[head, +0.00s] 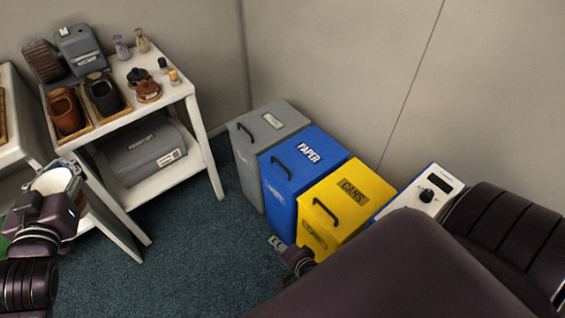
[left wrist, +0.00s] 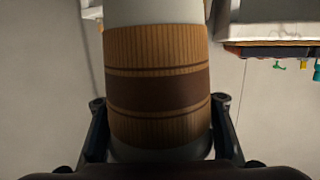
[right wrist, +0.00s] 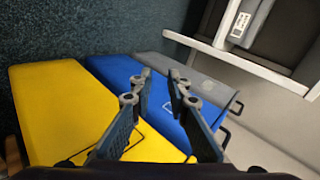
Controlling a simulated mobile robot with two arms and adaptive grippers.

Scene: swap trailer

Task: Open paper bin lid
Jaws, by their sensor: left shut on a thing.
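The blue paper bin (head: 318,150) stands between the grey and yellow bins, its lid shut, with a dark handle (head: 281,167) near its front edge. In the right wrist view the blue bin (right wrist: 165,112) lies behind the fingers. My right gripper (head: 277,243) is low in front of the yellow bin in the head view. In the right wrist view its fingers (right wrist: 158,82) are apart with nothing between them. My left gripper (head: 68,178) is shut on a pale cup with a brown ribbed band (left wrist: 158,75), away from the bins at the left.
The yellow cans bin (head: 349,190) and grey bin (head: 268,122) flank the blue one. A white table (head: 180,95) with jars, pots and a lower shelf stands at left. A white device with a knob (head: 428,190) is at right. Carpet before the bins is clear.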

